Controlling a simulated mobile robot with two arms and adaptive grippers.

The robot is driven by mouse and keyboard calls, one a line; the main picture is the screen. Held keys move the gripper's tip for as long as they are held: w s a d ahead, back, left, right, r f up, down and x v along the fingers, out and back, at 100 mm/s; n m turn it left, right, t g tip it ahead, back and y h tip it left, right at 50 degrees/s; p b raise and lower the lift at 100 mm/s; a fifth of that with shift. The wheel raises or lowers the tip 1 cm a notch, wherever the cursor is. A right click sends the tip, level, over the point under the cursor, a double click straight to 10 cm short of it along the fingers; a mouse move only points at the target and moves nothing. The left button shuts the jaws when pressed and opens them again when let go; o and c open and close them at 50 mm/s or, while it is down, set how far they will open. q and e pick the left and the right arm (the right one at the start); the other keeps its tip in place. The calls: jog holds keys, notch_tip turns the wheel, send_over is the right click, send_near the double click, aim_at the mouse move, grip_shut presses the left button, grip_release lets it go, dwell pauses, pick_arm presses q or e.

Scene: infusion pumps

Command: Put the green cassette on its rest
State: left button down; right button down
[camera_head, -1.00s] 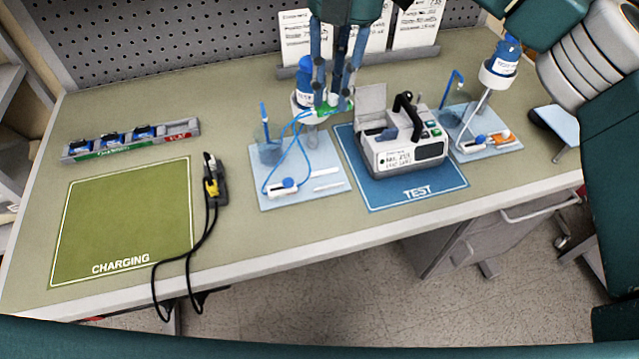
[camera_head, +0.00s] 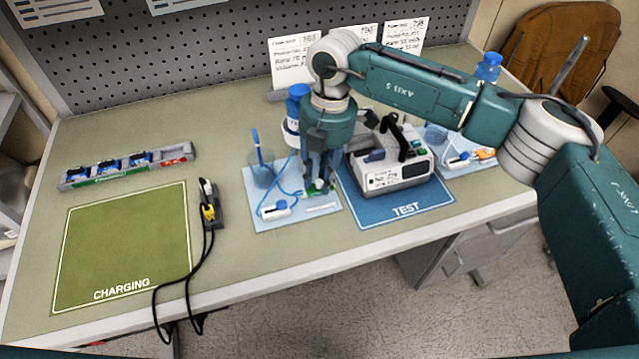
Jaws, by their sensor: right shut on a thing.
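My right gripper (camera_head: 319,187) points down over the right part of the left light-blue mat (camera_head: 272,222). It is shut on the green cassette (camera_head: 332,205), of which only small green parts show low between and beside the fingers. The cassette is at or just above the mat; I cannot tell if it touches. A white bar (camera_head: 321,208), which looks like part of the rest, shows at the front right of the mat; the fingers hide the rest of that spot. Blue tubing (camera_head: 288,190) runs from the cassette area to a white clamp (camera_head: 277,209). My left gripper is not in view.
A pump (camera_head: 392,172) with a black handle stands on the blue TEST mat (camera_head: 405,212) close right of my gripper. A blue-capped bottle (camera_head: 296,112) stands behind, a cup (camera_head: 262,172) to the left. The green CHARGING mat (camera_head: 120,245) is clear.

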aim_at(321, 180)
notch_tip(321, 180, down, 4)
jog(key=shift+r+p, duration=0.2)
jog(key=shift+p, duration=0.2)
jog(key=shift+f, duration=0.25)
jog(key=c, duration=1.5)
grip_release()
jog(key=shift+o, duration=0.2)
jog(key=shift+r, duration=0.55)
notch_tip(321, 180, up, 11)
jog(key=d+b, duration=0.1)
jog(key=b, duration=0.2)
jog(key=shift+w+b, duration=0.4)
